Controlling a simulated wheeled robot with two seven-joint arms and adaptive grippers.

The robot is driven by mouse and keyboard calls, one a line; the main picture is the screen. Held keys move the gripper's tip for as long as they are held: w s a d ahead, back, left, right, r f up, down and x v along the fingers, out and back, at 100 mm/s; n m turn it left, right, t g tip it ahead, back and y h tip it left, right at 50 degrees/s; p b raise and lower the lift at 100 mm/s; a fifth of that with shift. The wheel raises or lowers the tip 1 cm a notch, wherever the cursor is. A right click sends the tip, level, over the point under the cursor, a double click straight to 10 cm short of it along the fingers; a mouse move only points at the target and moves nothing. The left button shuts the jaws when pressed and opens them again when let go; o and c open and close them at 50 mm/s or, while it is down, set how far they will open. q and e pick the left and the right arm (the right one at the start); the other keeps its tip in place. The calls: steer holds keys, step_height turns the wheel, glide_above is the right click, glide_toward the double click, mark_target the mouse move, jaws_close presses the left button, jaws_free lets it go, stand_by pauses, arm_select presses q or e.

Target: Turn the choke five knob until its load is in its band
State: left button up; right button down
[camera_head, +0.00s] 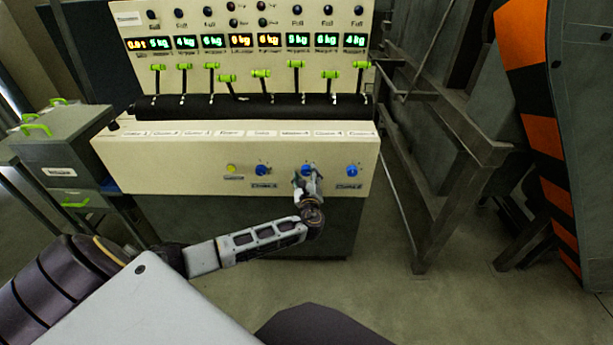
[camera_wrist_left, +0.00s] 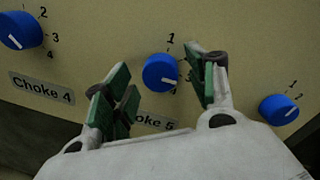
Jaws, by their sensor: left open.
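The blue choke five knob (camera_wrist_left: 160,73) sits on the cream panel above a partly covered "Choke 5" label (camera_wrist_left: 153,121). Its white pointer line points toward the lower right, and only some scale numbers show. In the head view the same knob (camera_head: 308,169) is the middle blue one. My left gripper (camera_head: 307,182) is in front of it. In the left wrist view its green-padded fingers (camera_wrist_left: 163,82) are open, one on each side of the knob, with visible gaps. Contact cannot be judged. My right gripper is not in view.
The choke 4 knob (camera_wrist_left: 20,30) is left of it, another blue knob (camera_wrist_left: 279,109) right. A yellow button (camera_head: 231,168) is further left. Lit kg displays (camera_head: 270,41) and green-handled levers (camera_head: 262,73) are above. A metal frame (camera_head: 440,170) stands at right.

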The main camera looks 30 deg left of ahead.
arm_select(q)
steer(key=c, duration=1)
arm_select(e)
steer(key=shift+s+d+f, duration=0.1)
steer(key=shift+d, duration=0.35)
arm_select(q)
steer(key=shift+c, duration=0.2)
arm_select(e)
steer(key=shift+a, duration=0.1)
arm_select(q)
steer(key=shift+n+b, duration=0.3)
steer(key=shift+n, duration=0.8)
steer(key=shift+f+n, duration=0.1)
steer(key=shift+n, duration=0.6)
steer(key=n+b, duration=0.2)
steer(key=n, duration=0.1)
steer(key=shift+n+h, duration=0.3)
steer(key=shift+a+n+b, duration=0.1)
steer(key=shift+n+b, duration=0.25)
steer(key=shift+n, duration=0.45)
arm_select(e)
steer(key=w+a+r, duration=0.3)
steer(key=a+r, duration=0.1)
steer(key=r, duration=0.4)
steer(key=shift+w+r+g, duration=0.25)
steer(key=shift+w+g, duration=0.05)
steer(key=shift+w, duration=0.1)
